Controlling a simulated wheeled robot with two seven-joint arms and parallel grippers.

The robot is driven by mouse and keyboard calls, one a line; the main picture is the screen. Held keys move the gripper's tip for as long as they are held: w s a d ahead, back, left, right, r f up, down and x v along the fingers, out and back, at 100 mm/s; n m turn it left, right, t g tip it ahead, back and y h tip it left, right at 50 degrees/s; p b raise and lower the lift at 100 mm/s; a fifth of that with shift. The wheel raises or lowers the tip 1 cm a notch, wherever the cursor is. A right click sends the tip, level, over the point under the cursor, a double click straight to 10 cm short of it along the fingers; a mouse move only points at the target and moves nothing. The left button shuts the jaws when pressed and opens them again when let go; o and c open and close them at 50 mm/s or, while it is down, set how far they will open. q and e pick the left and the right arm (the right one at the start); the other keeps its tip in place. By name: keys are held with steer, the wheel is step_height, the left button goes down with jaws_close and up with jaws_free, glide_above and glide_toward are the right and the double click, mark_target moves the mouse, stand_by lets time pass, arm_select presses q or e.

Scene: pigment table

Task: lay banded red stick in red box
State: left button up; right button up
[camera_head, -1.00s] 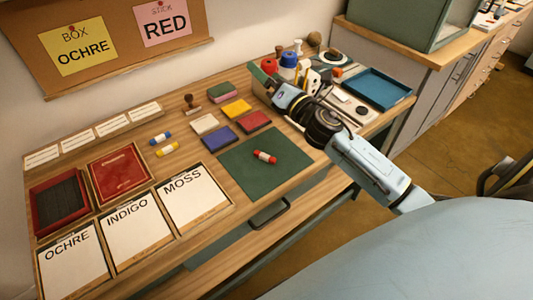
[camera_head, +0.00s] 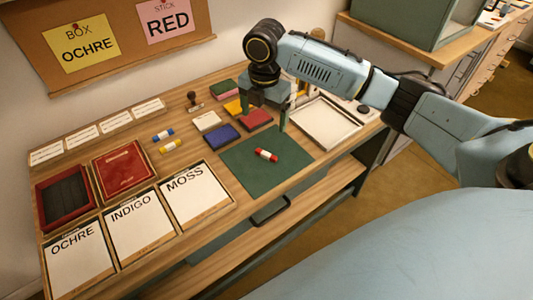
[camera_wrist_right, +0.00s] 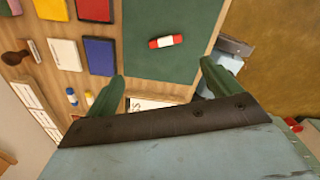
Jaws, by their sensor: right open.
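The red stick (camera_head: 266,155) with a white band lies on the dark green mat (camera_head: 250,178). It also shows in the right wrist view (camera_wrist_right: 166,42). An open red box (camera_head: 70,222) with a dark slotted inside stands at the left of the table, beside a flat red panel (camera_head: 118,172) that looks like its lid. My right gripper (camera_head: 264,116) points down above the back of the mat, open and empty, with the stick apart from its fingers. Its two green fingers also show spread in the right wrist view (camera_wrist_right: 162,72). My left gripper is not in view.
A blue stick (camera_head: 162,135) and a yellow stick (camera_head: 170,147) lie left of several coloured blocks. Cards reading OCHRE, INDIGO and MOSS (camera_head: 186,195) line the front. Pinned notes read BOX OCHRE (camera_head: 85,44) and STICK RED (camera_head: 167,21). A framed pale tray (camera_head: 325,122) stands right of the mat.

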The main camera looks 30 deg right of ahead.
steer(key=b, duration=0.1)
glide_above(266, 153)
steer(key=f, duration=0.7)
steer(key=shift+s+a+f, duration=0.1)
steer(key=shift+a+f, duration=0.1)
steer(key=shift+f, duration=0.7)
steer(key=f, duration=0.1)
steer(key=f+b, duration=0.1)
steer(key=f, duration=0.1)
steer(key=shift+d+f, duration=0.2)
steer(key=shift+f, duration=0.55)
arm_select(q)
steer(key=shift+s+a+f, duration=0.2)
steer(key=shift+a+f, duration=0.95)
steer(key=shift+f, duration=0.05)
arm_select(e)
steer(key=shift+c, duration=0.4)
steer(key=c, duration=1)
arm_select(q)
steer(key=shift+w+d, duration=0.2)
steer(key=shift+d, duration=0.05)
arm_select(e)
steer(key=shift+c, duration=0.2)
